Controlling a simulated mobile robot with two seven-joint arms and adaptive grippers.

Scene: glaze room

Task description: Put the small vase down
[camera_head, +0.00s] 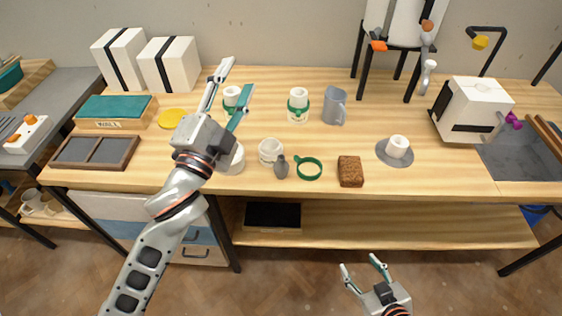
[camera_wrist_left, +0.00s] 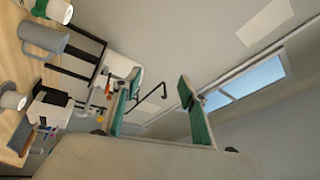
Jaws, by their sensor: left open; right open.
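A small dark grey vase (camera_head: 281,167) with a narrow neck stands upright on the wooden table, between a white cup (camera_head: 270,150) and a green ring (camera_head: 309,168). Neither gripper touches it. My left gripper (camera_head: 237,78) is open and raised above the table, up and left of the vase in the head view. In the left wrist view its open fingers (camera_wrist_left: 160,90) have nothing between them and face the wall. My right gripper (camera_head: 360,263) is open and empty, low in front of the table. The vase does not show in the left wrist view.
White cups with green bands (camera_head: 298,105) and a grey mug (camera_head: 335,107) stand behind. The mug also shows in the left wrist view (camera_wrist_left: 42,37). A brown sponge-like block (camera_head: 350,171) and a grey disc with a cup (camera_head: 383,159) are to the right. My left arm hides part of the table.

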